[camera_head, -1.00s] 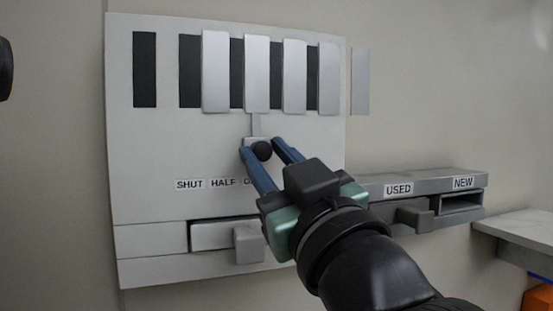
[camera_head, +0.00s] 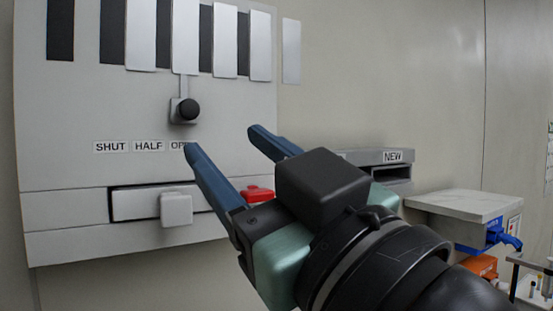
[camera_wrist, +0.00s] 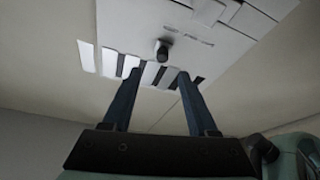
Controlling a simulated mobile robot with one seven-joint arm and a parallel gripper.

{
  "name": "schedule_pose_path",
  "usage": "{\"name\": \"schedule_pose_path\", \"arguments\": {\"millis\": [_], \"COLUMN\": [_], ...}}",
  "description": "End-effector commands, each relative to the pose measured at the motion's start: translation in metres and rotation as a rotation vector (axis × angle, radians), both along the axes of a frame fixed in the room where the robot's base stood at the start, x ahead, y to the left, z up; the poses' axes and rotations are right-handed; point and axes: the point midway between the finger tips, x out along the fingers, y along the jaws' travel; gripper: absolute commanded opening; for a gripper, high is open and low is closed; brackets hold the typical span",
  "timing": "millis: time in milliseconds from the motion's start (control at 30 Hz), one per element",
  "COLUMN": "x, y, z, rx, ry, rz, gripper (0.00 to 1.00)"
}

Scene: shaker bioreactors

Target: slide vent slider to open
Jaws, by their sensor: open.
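The vent slider's black knob (camera_head: 187,109) sits on a grey block on the white wall panel (camera_head: 70,120). It is above the right-hand label, of which only "OP" (camera_head: 178,147) shows; a blue finger hides the rest. A stem joins it to light slats (camera_head: 183,38), which leave dark vent slots (camera_head: 60,30) partly uncovered. My gripper (camera_head: 226,140) is open and empty, in front of the panel below and right of the knob, apart from it. In the wrist view the knob (camera_wrist: 162,50) lies beyond the two spread fingers (camera_wrist: 160,72).
A drawer with a pale handle (camera_head: 176,209) is below the labels. A red object (camera_head: 258,194) shows behind my gripper. To the right are a shelf marked NEW (camera_head: 392,156) and a small bench (camera_head: 465,205) with blue and orange items beneath.

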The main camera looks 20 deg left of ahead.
Motion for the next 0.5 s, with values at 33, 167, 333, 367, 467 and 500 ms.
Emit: {"name": "schedule_pose_path", "arguments": {"millis": [33, 167, 333, 367, 467, 500], "x": [-0.005, -0.013, -0.017, -0.017, -0.017, -0.017], "y": [-0.008, -0.019, -0.025, -0.025, -0.025, -0.025], "z": [-0.008, -0.011, -0.012, -0.012, -0.011, -0.011], "rx": [0.0, 0.0, -0.001, -0.001, 0.0, 0.0], "ry": [-0.002, 0.0, 0.001, 0.001, 0.001, 0.001], "rz": [-0.004, -0.002, 0.0, 0.0, 0.0, 0.0], "gripper": [0.59, 0.59, 0.59, 0.59, 0.59, 0.59]}}
